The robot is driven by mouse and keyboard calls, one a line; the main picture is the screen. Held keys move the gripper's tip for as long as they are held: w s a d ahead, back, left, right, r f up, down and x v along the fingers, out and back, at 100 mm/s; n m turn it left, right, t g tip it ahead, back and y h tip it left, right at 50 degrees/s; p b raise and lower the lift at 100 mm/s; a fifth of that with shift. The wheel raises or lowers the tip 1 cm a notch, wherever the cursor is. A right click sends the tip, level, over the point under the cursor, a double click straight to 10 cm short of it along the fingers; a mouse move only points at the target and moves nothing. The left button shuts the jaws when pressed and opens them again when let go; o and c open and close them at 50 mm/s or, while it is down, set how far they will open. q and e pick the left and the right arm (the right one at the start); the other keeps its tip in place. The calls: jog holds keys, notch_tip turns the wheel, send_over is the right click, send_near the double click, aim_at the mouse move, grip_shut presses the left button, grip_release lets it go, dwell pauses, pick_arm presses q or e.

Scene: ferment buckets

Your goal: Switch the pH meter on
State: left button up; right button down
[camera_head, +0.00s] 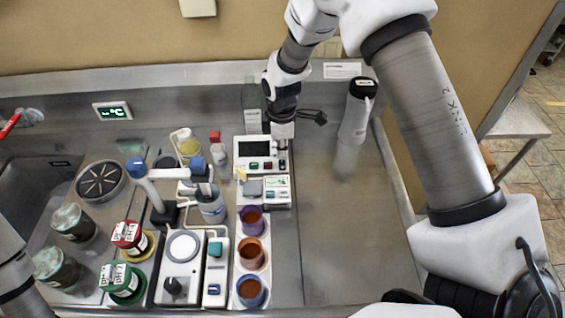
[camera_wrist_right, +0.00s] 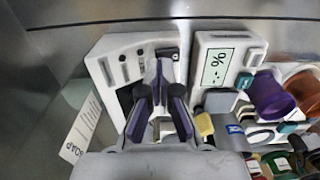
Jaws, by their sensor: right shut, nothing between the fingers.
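A white boxy meter with a dark screen (camera_head: 252,150) stands at the back middle of the bench; it looks like the pH meter. A green and a red button show below its screen. In the right wrist view the white meter (camera_wrist_right: 110,48) lies under my fingers, its dark screen partly hidden. My right gripper (camera_head: 282,162) points down at the meter's right side, shut and empty. Its fingers also show in the right wrist view (camera_wrist_right: 163,72). I cannot tell whether the tips touch the meter. My left gripper is out of view; only part of that arm shows.
A smaller device with a lit % display (camera_wrist_right: 218,67) sits beside the meter. Purple, orange and blue cups (camera_head: 250,254) stand in front. Red-lidded (camera_head: 127,235) and green-lidded (camera_head: 120,279) pH jars are left.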

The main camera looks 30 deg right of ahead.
aim_at(282, 161)
jog(key=shift+f+b, duration=0.55)
jog(key=shift+f, duration=0.65)
dwell(0.6)
jog(key=shift+r, duration=0.1)
notch_tip(282, 161, up, 7)
jog(key=p, duration=0.6)
dwell(0.3)
